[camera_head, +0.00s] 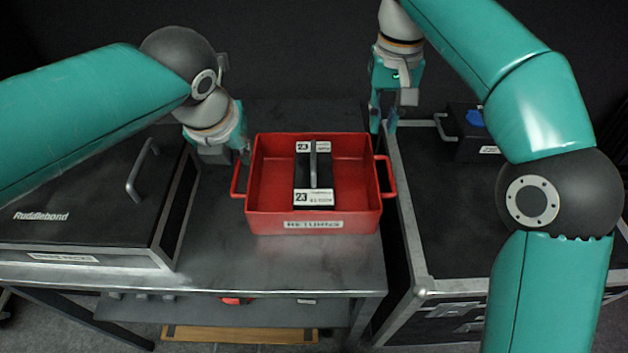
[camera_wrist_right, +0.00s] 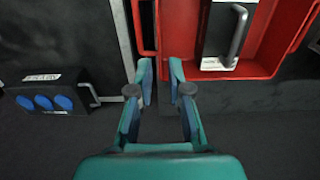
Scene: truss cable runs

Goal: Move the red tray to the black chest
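The red tray (camera_head: 312,224) stands on a grey steel table, with a loop handle at its left and right ends. It holds a black box (camera_head: 313,165) with a grey handle and white "23" labels. The black chest (camera_head: 450,225), with metal edging, stands to the right of the table. My left gripper (camera_head: 240,152) is by the tray's back left corner, behind the left handle; its finger gap is unclear. My right gripper (camera_head: 384,122) is open and empty, behind the right handle. In the right wrist view its parted fingertips (camera_wrist_right: 161,75) point towards that handle (camera_wrist_right: 143,30), apart from it.
A small black box (camera_head: 470,135) with blue round sockets and a handle sits at the chest's back. The chest top in front of it is clear. A black lidded case (camera_head: 90,200) fills the table's left. A narrow gap separates table (camera_head: 270,275) and chest.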

